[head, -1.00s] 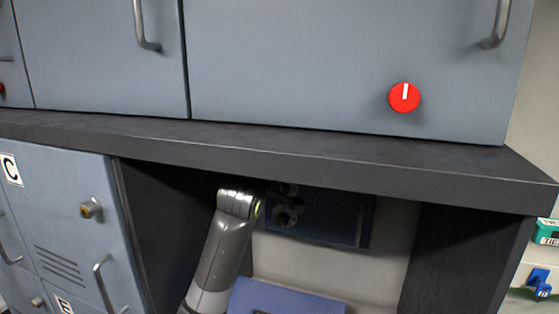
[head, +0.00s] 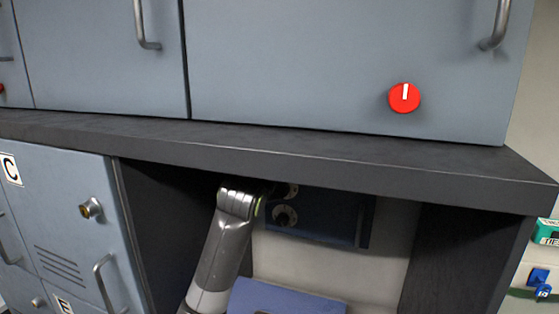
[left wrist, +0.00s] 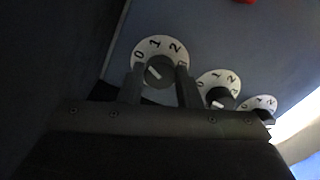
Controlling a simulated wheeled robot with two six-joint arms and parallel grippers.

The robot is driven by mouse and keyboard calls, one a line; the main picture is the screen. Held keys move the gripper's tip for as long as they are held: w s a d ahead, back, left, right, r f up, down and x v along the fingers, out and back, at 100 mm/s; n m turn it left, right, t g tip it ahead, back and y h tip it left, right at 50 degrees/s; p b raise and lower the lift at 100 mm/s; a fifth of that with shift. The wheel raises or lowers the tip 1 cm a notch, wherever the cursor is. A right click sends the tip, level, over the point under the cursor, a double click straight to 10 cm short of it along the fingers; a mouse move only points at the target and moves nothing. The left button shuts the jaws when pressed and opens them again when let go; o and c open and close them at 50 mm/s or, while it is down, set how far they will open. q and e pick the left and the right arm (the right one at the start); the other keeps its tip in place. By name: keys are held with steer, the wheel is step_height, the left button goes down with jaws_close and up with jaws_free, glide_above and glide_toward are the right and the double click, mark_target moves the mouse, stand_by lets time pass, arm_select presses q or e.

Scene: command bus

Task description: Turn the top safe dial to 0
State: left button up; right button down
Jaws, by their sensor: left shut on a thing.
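The dark blue safe (head: 335,217) sits under the counter in the head view, with two dials showing on its front beside my left arm. The left wrist view shows three dark knobs on white numbered discs in a row. My left gripper (left wrist: 161,88) is shut on the nearest knob, the top safe dial (left wrist: 161,71), with one finger on each side. That knob's pale mark lies on its left side and points up-left, roughly toward 0. The middle dial (left wrist: 218,90) and far dial (left wrist: 259,106) are untouched. In the head view my left gripper is hidden behind its arm. My right gripper is not in view.
The dark counter (head: 300,160) overhangs the safe closely. A red knob (head: 404,98) is on the cabinet above. A blue object (head: 285,298) lies below the safe. Lockers (head: 60,215) stand at left, and a dark side panel (head: 460,260) at right.

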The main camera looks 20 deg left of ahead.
arm_select(q)
steer(key=shift+f+n, duration=0.15)
steer(key=shift+n, duration=1.05)
steer(key=o, duration=1)
steer(key=shift+c, duration=0.2)
steer(key=shift+s, duration=0.1)
steer(key=s+b, duration=0.5)
steer(key=s, duration=1.2)
steer(key=shift+a, duration=0.25)
